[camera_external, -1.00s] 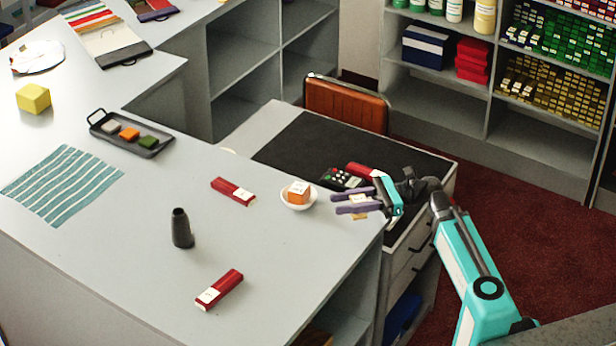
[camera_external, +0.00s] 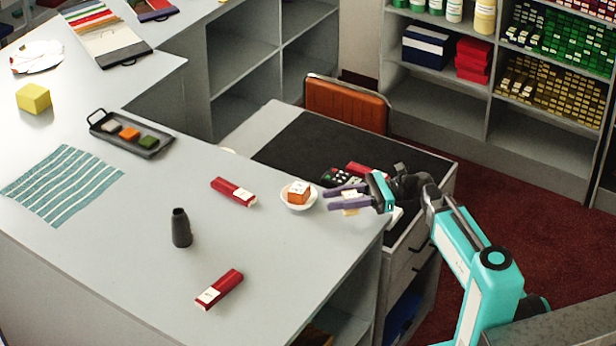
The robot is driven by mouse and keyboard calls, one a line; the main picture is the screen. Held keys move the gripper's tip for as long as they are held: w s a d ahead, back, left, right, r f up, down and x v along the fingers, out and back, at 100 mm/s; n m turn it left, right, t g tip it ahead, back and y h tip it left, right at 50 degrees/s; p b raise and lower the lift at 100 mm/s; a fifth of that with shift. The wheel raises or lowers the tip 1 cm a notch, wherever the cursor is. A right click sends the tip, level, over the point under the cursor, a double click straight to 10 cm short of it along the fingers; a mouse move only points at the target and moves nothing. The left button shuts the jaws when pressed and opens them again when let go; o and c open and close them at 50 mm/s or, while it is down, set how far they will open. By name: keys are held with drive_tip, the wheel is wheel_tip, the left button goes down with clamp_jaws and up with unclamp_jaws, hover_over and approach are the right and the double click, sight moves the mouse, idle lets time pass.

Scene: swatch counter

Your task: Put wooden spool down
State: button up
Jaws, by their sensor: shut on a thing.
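My gripper (camera_external: 338,198) has purple fingers and is near the right edge of the grey counter (camera_external: 130,235). It is shut on the wooden spool (camera_external: 350,211), a small pale tan piece. The fingers hide much of the spool. I cannot tell whether its underside touches the counter. A white dish (camera_external: 299,206) with an orange block (camera_external: 298,193) in it stands just left of the fingertips.
A black tray (camera_external: 112,137) and striped cloth (camera_external: 65,184) lie left. The front middle of the counter is mostly clear.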

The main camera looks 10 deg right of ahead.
drive_tip(key=shift+w+a+f, duration=0.1)
drive_tip(key=shift+w+a, duration=0.2)
drive_tip(key=shift+w, duration=0.3)
drive_tip(key=shift+w+a, duration=0.3)
drive_tip(key=shift+w, duration=0.3)
drive_tip(key=shift+f, duration=1.75)
drive_tip(key=shift+f, duration=0.15)
drive_tip(key=o, duration=1)
drive_tip(key=shift+o, duration=0.2)
drive_tip(key=shift+d+b, duration=0.7)
drive_tip(key=shift+d, duration=5.35)
